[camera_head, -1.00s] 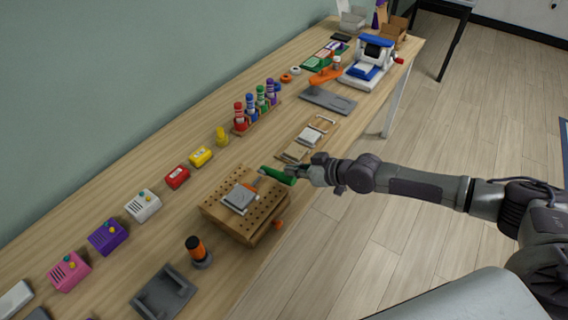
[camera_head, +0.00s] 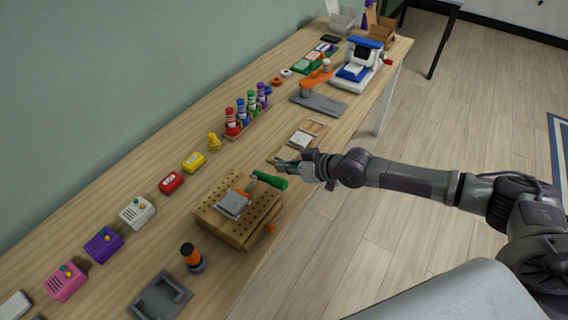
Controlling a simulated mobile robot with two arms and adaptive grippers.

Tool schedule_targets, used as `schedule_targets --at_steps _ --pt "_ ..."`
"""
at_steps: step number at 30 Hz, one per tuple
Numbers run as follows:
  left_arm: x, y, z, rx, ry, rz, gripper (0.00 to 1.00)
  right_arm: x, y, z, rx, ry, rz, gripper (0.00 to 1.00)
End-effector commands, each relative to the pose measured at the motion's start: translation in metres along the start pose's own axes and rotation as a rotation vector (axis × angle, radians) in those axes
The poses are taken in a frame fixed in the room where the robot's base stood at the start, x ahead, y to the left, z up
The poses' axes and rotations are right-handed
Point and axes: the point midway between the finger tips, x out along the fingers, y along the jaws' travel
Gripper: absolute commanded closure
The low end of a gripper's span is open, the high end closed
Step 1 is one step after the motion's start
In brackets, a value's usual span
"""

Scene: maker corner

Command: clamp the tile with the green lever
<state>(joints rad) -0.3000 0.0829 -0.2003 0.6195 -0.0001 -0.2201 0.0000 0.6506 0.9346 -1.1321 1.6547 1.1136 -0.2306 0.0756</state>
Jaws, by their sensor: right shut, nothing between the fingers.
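The grey tile (camera_head: 233,205) lies on top of a wooden block with rows of holes (camera_head: 218,228) near the front edge of the workbench. The green lever (camera_head: 269,180) sticks out from an orange clamp part (camera_head: 250,186) at the tile's far right corner. My right gripper (camera_head: 281,166) is shut and empty. It is just behind the lever in the picture, close to its handle; I cannot tell whether they touch. My left gripper is not in view.
An orange-topped cylinder (camera_head: 191,255) and a dark grey fixture (camera_head: 160,298) stand in front of the block. Coloured boxes (camera_head: 137,212) line the wall side. A wooden board with a light plate (camera_head: 300,140) lies beyond my gripper, and a rack of coloured bottles (camera_head: 247,115) stands further left.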

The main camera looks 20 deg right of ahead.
Motion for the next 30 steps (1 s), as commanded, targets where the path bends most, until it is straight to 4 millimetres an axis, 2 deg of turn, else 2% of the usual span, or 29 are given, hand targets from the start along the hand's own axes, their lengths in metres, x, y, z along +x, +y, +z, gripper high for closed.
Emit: schedule_targets --at_steps 1,3,12,16,21,26,29,30 --pt "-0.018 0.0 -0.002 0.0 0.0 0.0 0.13 -0.007 -0.004 -0.017 0.0 0.003 -0.001 1.0" --pt "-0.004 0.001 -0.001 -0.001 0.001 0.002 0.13 -0.018 0.0 -0.004 -0.002 -0.001 0.003 1.0" --pt "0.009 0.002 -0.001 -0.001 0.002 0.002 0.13 -0.078 0.0 0.001 -0.003 0.002 0.002 1.0" --pt "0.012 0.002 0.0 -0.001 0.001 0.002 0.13 -0.093 0.0 0.002 -0.002 0.003 0.001 1.0" --pt "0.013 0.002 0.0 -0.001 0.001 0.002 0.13 -0.102 -0.001 0.001 -0.001 0.005 0.0 1.0" --pt "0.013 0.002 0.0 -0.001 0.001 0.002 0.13 -0.1 -0.005 0.003 -0.003 0.0 -0.009 1.0" --pt "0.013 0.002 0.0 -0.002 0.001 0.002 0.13 -0.089 -0.029 0.013 -0.023 -0.027 -0.048 1.0" --pt "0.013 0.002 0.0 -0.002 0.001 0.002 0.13 -0.083 -0.044 0.019 -0.037 -0.044 -0.073 1.0"
